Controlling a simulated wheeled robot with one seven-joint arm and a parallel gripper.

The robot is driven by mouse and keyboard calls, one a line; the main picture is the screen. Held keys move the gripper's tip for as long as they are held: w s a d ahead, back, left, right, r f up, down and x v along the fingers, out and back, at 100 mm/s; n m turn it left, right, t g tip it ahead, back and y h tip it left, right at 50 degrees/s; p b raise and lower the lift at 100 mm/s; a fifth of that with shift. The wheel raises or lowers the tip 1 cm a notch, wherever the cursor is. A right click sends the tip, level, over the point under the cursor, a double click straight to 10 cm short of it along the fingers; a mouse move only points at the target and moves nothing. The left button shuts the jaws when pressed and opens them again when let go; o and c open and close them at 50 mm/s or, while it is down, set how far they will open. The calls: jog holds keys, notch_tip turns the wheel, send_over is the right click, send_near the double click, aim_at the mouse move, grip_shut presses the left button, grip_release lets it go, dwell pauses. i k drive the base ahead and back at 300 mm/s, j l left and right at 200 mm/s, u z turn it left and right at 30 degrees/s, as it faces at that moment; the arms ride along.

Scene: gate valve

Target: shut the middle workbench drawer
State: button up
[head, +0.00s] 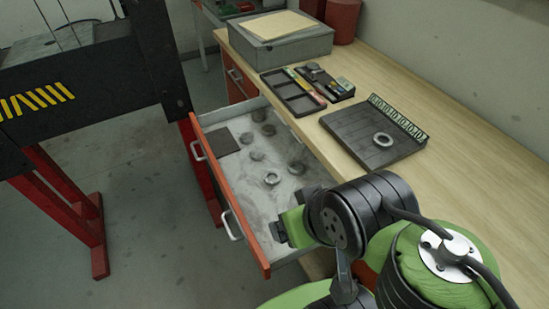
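The open workbench drawer (214,179) sticks out from the left side of the bench. Its front is orange-red with two pale handles, and its grey tray holds several small round parts and a dark flat square. I cannot tell from this view whether it is the middle one. My gripper (280,233) is at the near end of the drawer, just behind the front panel in the picture. I cannot tell whether it touches the panel. My wrist hides part of the near tray, and the fingertips are too small and dark to read.
The wooden workbench (470,150) carries a grey box (285,45), a dark organiser tray (290,92) and a black plate (365,135) with a ring on it. A black machine on red legs (75,205) stands left. Grey floor (150,240) between is clear.

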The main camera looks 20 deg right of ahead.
aim_at(253, 204)
jog(key=k+j+u, duration=0.15)
jog(key=i+j+u, duration=0.2)
jog(key=u, duration=0.15)
jog(key=i+j+u, duration=0.5)
jog(key=u, duration=0.15)
jog(key=i+l+u, duration=0.35)
jog(key=u, duration=0.15)
jog(key=i, duration=0.05)
